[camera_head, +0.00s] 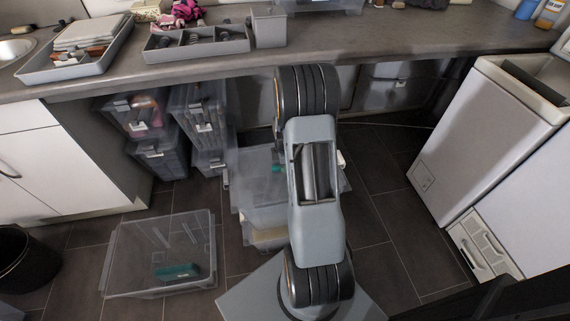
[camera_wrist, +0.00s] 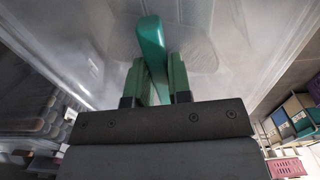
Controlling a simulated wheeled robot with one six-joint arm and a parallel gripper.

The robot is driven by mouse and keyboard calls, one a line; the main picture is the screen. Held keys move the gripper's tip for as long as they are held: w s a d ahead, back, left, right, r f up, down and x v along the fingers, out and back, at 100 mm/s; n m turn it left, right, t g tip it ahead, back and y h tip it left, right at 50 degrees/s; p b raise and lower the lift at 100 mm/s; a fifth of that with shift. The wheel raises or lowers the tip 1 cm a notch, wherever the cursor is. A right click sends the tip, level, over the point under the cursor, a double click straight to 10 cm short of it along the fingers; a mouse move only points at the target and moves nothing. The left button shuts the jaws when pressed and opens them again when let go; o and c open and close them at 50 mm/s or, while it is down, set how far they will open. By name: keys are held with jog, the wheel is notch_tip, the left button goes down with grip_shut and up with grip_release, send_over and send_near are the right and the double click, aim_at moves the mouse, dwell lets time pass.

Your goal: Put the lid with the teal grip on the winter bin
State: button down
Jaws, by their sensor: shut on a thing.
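The clear lid with the teal grip fills the upper part of the wrist view, with its teal grip (camera_wrist: 150,38) standing between the green fingers. My gripper (camera_wrist: 155,72) is shut on that grip. In the head view the translucent lid (camera_head: 250,190) shows left of my arm, which hides its middle and most of my gripper. A pale bin (camera_head: 265,236) shows partly below the lid; I cannot tell whether they touch. An open clear bin (camera_head: 125,262) stands on the floor at left with a dark teal thing (camera_head: 178,271) inside. No winter label is readable.
Stacked clear boxes (camera_head: 157,154) stand under the counter (camera_head: 350,50) at left. A white top-loading appliance (camera_head: 475,140) stands at right. A black basket (camera_head: 28,262) is at far left. Dark floor is free between the open bin and the stacked boxes.

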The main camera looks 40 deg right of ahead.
jog(key=shift+f+b, duration=0.3)
jog(key=shift+f, duration=0.15)
jog(key=c, duration=1)
grip_release()
jog(key=shift+o, duration=0.2)
jog(key=shift+r, duration=0.1)
notch_tip(320, 180, up, 14)
jog(key=p, duration=0.3)
